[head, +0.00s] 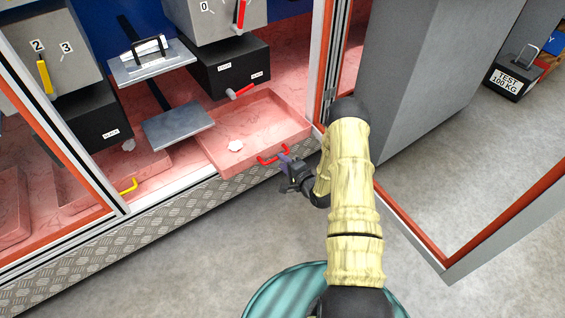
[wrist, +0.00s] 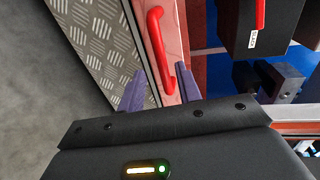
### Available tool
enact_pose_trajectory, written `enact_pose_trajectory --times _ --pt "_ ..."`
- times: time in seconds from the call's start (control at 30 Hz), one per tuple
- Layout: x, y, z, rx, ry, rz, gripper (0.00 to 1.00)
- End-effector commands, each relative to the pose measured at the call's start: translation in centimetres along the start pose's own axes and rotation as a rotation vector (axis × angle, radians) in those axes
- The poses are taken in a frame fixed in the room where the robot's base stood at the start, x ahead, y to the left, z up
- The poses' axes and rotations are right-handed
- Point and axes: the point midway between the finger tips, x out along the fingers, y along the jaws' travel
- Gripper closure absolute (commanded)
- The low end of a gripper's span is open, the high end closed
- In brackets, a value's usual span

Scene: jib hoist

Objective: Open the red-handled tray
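The pink tray (head: 262,108) sits low in the cabinet on the right side, with a small white piece lying in it. Its red handle (head: 273,155) is a bar on the front edge. My gripper (head: 286,158) is at the right end of this handle. In the wrist view the red handle (wrist: 157,45) runs down from the top, and its lower end lies between the two purple fingers of my gripper (wrist: 160,88). The fingers are apart, with gaps beside the handle. I cannot tell whether either finger touches it.
A second tray with a yellow handle (head: 128,186) is to the left. A black box (head: 231,68) with a red-tipped lever stands behind the red-handled tray. A grey cabinet (head: 415,75) and an open, red-edged door frame (head: 447,262) are at right. The floor in front is clear.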

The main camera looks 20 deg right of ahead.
Motion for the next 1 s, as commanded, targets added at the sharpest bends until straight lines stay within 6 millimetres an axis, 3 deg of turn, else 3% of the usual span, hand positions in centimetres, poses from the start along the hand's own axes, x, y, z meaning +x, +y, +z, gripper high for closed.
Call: enact_pose_trajectory --times 0.17,0.37,1.0 --pt "-0.2 -0.1 -0.1 0.000 0.003 0.000 0.66" --pt "-2.2 -0.2 -0.3 0.003 0.006 0.002 0.66" --pt "-14.6 -0.3 0.1 0.004 -0.001 0.003 0.66"
